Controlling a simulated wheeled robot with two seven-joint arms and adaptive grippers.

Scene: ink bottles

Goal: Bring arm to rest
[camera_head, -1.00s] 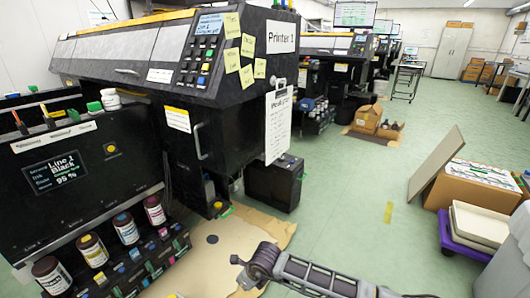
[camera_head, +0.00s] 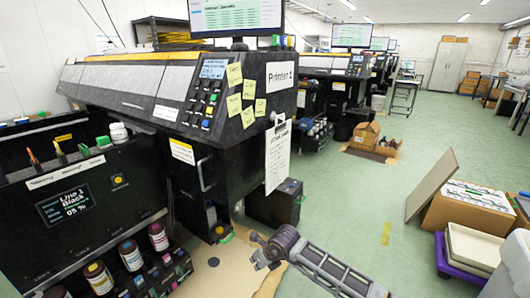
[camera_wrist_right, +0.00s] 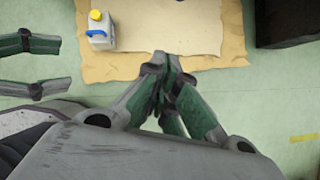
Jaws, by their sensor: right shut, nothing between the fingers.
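My right arm comes in from the bottom right of the head view. Its gripper (camera_head: 258,252) is over the cardboard sheet on the floor. In the right wrist view the right gripper's green and grey fingers (camera_wrist_right: 166,72) are together, with nothing between them. At the left edge of that view, the two separated green and grey fingers of my left gripper (camera_wrist_right: 32,66) show, apart and empty. The left gripper is not visible in the head view.
A cardboard sheet (camera_wrist_right: 180,25) lies on the floor with a white jug (camera_wrist_right: 98,32) on it. The black printer (camera_head: 150,85) and several ink bottles (camera_head: 130,254) stand left. Boxes (camera_head: 470,205) stand right.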

